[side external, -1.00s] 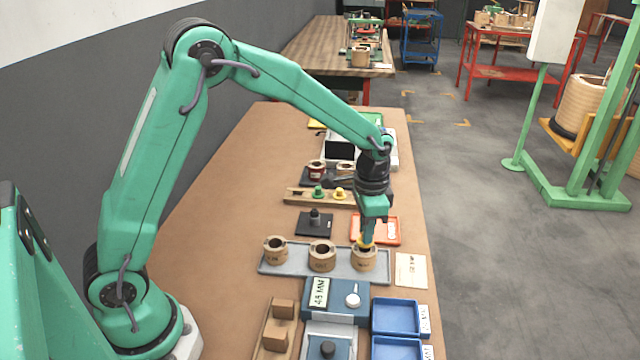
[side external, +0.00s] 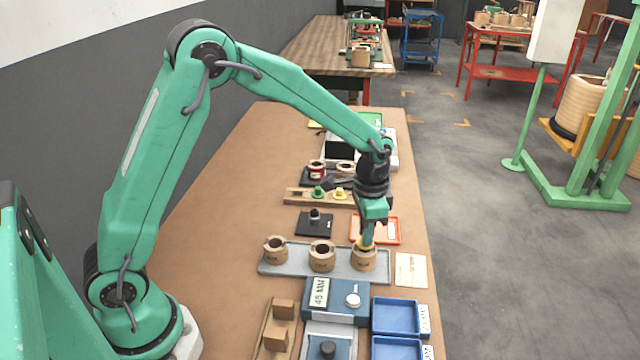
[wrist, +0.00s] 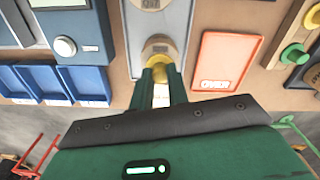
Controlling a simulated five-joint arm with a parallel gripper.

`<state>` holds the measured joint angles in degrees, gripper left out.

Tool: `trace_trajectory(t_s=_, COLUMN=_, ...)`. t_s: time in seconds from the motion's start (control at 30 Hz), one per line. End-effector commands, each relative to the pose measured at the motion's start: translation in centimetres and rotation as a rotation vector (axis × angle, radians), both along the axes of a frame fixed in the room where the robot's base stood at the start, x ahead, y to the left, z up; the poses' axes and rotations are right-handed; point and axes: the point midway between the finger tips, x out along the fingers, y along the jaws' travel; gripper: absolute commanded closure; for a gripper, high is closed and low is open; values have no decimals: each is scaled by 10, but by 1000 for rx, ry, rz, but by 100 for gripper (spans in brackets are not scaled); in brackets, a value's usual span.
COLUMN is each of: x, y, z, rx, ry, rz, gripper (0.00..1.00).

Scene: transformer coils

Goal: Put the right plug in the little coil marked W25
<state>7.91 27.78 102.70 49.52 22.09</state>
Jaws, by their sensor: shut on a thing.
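Three tan coils stand in a row on a grey tray (side external: 296,268): the left coil (side external: 275,250), the middle coil (side external: 322,258) and the right coil (side external: 364,261). Their markings are too small to read. My gripper (side external: 367,240) is over the right coil, shut on a yellow plug (side external: 365,246). The plug is at the coil's top opening; its lower end is hidden, so I cannot tell how deep it sits. In the wrist view the yellow plug (wrist: 159,70) is between my fingertips, against the coil (wrist: 160,46). A green plug (side external: 318,192) and another yellow plug (side external: 340,194) sit in a wooden rack (side external: 298,196).
An orange-rimmed tray (side external: 391,241) lies just behind the right coil. A paper card (side external: 411,270) is to its right. A blue gauge reading 45 MM (side external: 338,303) and blue bins (side external: 398,318) stand in front. A black block with a knob (side external: 314,225) is behind the middle coil.

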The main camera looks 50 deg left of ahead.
Motion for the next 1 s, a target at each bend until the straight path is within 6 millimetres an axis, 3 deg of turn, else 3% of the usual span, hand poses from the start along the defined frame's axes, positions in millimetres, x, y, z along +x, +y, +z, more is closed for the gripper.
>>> trace_trajectory(t_s=0.43, x=0, y=0, z=-12, rx=0, ry=1, rz=0, gripper=100)
trace_trajectory(t_s=0.47, x=0, y=0, z=-12, rx=0, ry=1, rz=0, gripper=80)
trace_trajectory(t_s=0.57, x=0, y=0, z=-11, rx=0, ry=0, rz=0, gripper=60)
trace_trajectory(t_s=0.77, x=0, y=0, z=-11, rx=0, ry=0, rz=0, gripper=58)
trace_trajectory(t_s=0.87, x=0, y=0, z=-11, rx=0, ry=0, rz=0, gripper=43)
trace_trajectory(t_s=1.0, x=0, y=0, z=-11, rx=0, ry=0, rz=0, gripper=40)
